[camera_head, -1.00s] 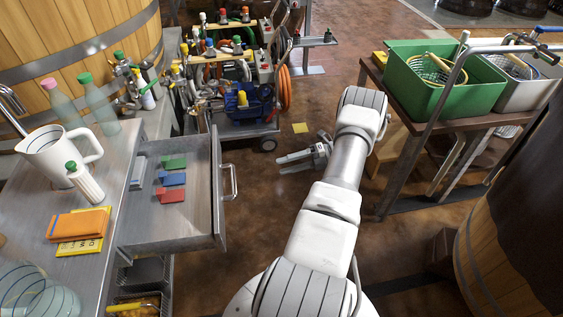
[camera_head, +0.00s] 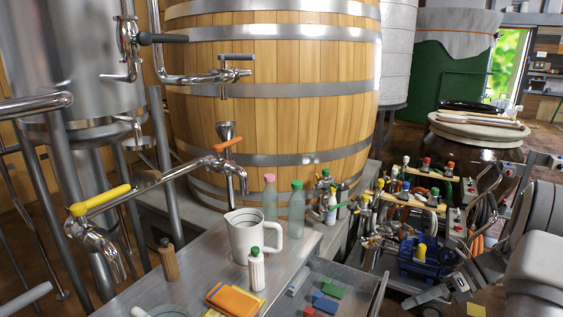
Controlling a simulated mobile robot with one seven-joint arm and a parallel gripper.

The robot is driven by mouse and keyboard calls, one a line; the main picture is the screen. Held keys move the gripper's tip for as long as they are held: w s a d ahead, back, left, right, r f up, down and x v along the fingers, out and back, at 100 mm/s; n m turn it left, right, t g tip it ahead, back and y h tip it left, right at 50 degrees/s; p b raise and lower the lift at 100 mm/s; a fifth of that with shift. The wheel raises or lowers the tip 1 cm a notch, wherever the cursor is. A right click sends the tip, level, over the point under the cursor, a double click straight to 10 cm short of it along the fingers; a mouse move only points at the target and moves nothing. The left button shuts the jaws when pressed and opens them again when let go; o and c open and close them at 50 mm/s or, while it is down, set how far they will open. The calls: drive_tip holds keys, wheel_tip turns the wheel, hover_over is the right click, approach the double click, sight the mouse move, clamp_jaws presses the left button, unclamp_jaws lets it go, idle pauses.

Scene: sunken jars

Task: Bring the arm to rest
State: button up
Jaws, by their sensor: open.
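My arm (camera_head: 537,262) reaches in from the right edge of the view. My gripper (camera_head: 430,298) is low at the right, its fingers pointing left and down. It is open, with nothing seen between the fingers. It shows just right of the open drawer (camera_head: 372,297) and in front of the blue pump (camera_head: 420,262) on the cart. The lower part of the gripper is close to the bottom edge of the picture.
The steel bench holds a white jug (camera_head: 247,236), a green-capped white bottle (camera_head: 256,270), a wooden grinder (camera_head: 168,260) and an orange pad (camera_head: 235,299). Taps (camera_head: 95,225) overhang its left. A wooden vat (camera_head: 275,85) stands behind. A hose cart stands beyond my gripper.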

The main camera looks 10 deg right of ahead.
drive_tip(key=s+a+r+n+g+h, duration=0.1)
drive_tip(key=s+a+r+n+h, duration=0.2)
drive_tip(key=a+r+n, duration=0.45)
drive_tip(key=s+a+r+n+g+h, duration=0.1)
drive_tip(key=s+a+r+n+h, duration=0.2)
drive_tip(key=a+r+n, duration=0.45)
drive_tip(key=s+a+r+n+t+h, duration=0.2)
drive_tip(key=s+a+n+t, duration=0.15)
drive_tip(key=s+n, duration=0.3)
drive_tip(key=s+a+r+n+t+h, duration=0.2)
drive_tip(key=s+a+n, duration=0.25)
drive_tip(key=n, duration=0.35)
wheel_tip(320, 180, up, 18)
drive_tip(key=p, duration=1.7)
drive_tip(key=shift+s+d+f+p, duration=0.2)
drive_tip(key=shift+s+d+p, duration=0.1)
drive_tip(key=shift+s+p, duration=0.1)
drive_tip(key=shift+d, duration=0.1)
